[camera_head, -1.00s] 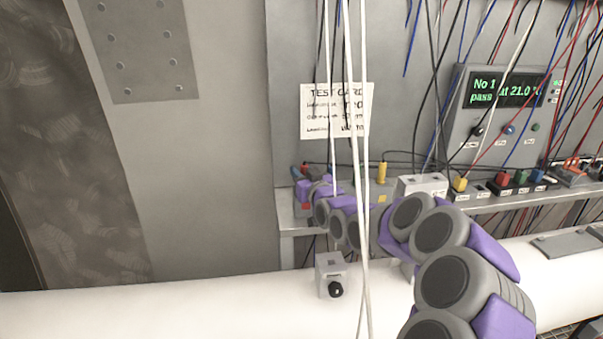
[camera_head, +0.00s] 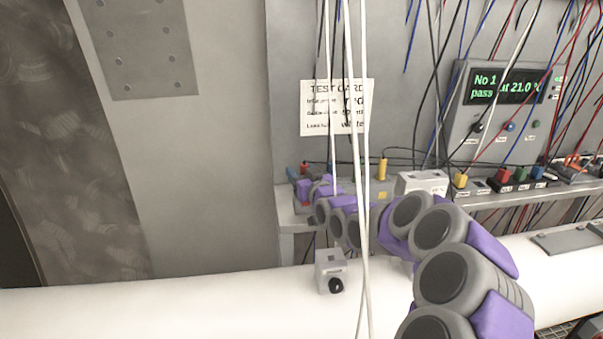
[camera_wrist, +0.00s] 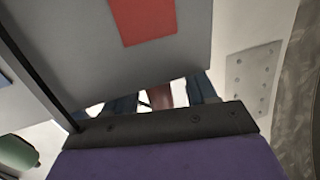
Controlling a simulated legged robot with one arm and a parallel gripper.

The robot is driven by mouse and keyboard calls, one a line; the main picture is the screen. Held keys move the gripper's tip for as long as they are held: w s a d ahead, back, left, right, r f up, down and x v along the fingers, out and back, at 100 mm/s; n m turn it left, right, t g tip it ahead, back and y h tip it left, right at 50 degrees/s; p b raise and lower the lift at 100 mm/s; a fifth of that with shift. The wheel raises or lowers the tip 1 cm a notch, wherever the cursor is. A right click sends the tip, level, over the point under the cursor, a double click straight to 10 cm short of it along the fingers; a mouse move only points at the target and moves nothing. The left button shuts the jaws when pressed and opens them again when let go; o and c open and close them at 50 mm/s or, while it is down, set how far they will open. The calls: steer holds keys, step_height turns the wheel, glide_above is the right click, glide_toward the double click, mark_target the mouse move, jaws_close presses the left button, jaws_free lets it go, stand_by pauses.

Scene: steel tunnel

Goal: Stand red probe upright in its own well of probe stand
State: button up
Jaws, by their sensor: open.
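The probe stand is a grey block on the shelf, mostly hidden behind my arm in the head view. A yellow patch (camera_head: 381,196) shows on its front, and the wrist view shows a grey face with a red patch (camera_wrist: 145,16). A small red tip, likely the red probe (camera_head: 304,166), shows at the shelf's left end. In the wrist view a dull red piece (camera_wrist: 160,96) stands between the dark blue fingers of my gripper (camera_wrist: 162,98). The fingers are open around it; contact cannot be told. The lower end of the probe and the wells are hidden.
A yellow probe (camera_head: 382,170) stands upright right of my gripper. White cables (camera_head: 355,120) hang in front of my arm. A white pipe (camera_head: 150,305) runs below the shelf, with a small grey box (camera_head: 328,268) on it. A meter (camera_head: 505,110) stands at right.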

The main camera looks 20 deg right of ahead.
steer(key=s, duration=0.7)
steer(key=shift+s+p, duration=0.15)
steer(key=shift+p, duration=0.2)
